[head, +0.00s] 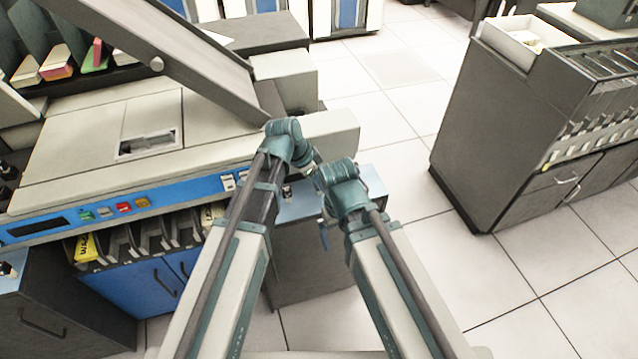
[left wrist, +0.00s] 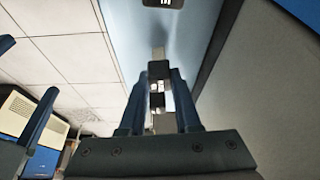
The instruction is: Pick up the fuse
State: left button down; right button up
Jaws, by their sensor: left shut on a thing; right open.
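In the left wrist view my left gripper (left wrist: 158,98) is shut on a small part, dark at one end with pale, shiny bits, which I take to be the fuse (left wrist: 157,88). A blue-grey panel surface (left wrist: 190,40) lies behind it. I cannot tell whether the fuse touches that panel. In the head view the left fingers are mostly hidden by the wrists, over a light blue panel beside the machine. My right gripper (head: 322,228) is just to the right, open and pointing down, with its fingers partly hidden. Its blue fingers also show at the left of the left wrist view (left wrist: 24,90).
A large card machine (head: 80,160) with a blue control strip and card pockets fills the left. A dark grey cabinet (head: 490,130) with drawers stands at the right. Tiled floor (head: 395,190) lies free between them. A slot (left wrist: 163,3) shows on the panel.

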pick_arm(q)
jog(key=shift+r, duration=0.15)
notch_tip(320, 180, up, 10)
jog(key=p, duration=1)
